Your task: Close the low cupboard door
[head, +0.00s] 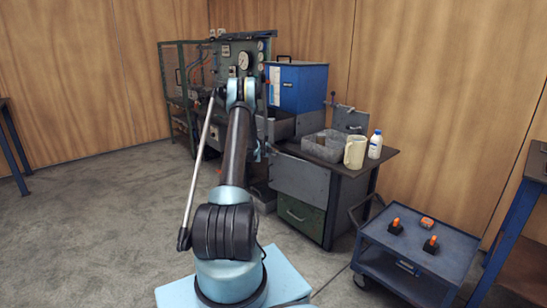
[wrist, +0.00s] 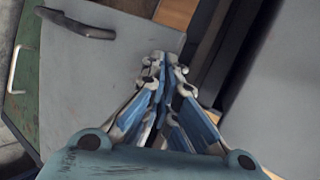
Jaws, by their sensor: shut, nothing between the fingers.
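A grey door panel (head: 302,181) shows at the front of the low bench unit, above a green drawer (head: 300,213). In the wrist view, a grey panel (wrist: 95,75) with a dark bar handle (wrist: 75,22) fills the left and middle. A dark gap lies along the right of this panel, and I cannot tell how far it stands open. My gripper (wrist: 163,72) is shut and empty in front of the panel's right part. I cannot tell whether its tips touch it. In the head view, my arm hides the gripper.
A grey bin (head: 322,146), a cream jug (head: 355,152) and a white bottle (head: 375,145) stand on the bench top. A blue trolley (head: 420,245) with small orange-topped items stands at the right. A blue box (head: 297,86) is behind. Floor at the left is clear.

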